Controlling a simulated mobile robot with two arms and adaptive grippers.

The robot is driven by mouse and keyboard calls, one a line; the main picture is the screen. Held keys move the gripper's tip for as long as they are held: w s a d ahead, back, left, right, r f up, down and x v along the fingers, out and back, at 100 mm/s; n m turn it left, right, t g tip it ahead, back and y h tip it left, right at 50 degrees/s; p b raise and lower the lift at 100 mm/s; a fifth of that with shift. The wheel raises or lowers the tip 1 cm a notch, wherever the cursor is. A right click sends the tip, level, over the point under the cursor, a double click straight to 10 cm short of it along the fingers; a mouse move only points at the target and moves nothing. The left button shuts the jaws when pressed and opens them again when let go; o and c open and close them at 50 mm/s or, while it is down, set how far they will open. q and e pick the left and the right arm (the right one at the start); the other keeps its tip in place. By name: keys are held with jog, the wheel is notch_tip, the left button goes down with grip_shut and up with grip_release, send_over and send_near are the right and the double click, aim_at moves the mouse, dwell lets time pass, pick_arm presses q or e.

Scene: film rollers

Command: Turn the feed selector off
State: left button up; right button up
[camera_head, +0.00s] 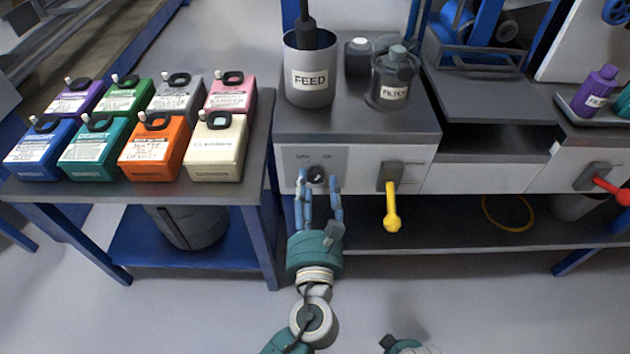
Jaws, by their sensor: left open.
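The feed selector (318,175) is a small dark round knob on a grey panel, on the front of the machine below the grey FEED pot (310,82). Small print sits above it, to its left and right. My left gripper (318,184) is open, with its two blue fingers pointing up at the panel, one on each side of the knob. I cannot tell whether the fingers touch the knob. My right gripper is not in view; only a bit of teal and white arm shows at the bottom edge.
A yellow lever (392,208) hangs from the machine front to the right of the knob. A red lever (608,190) is farther right. A dark FILTER canister (394,80) stands on top. Several coloured containers stand on the blue-framed table (240,190) at left.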

pick_arm(q)
jog(key=shift+w, duration=1.05)
jog(key=c, duration=1.1)
jog(key=shift+c, duration=0.2)
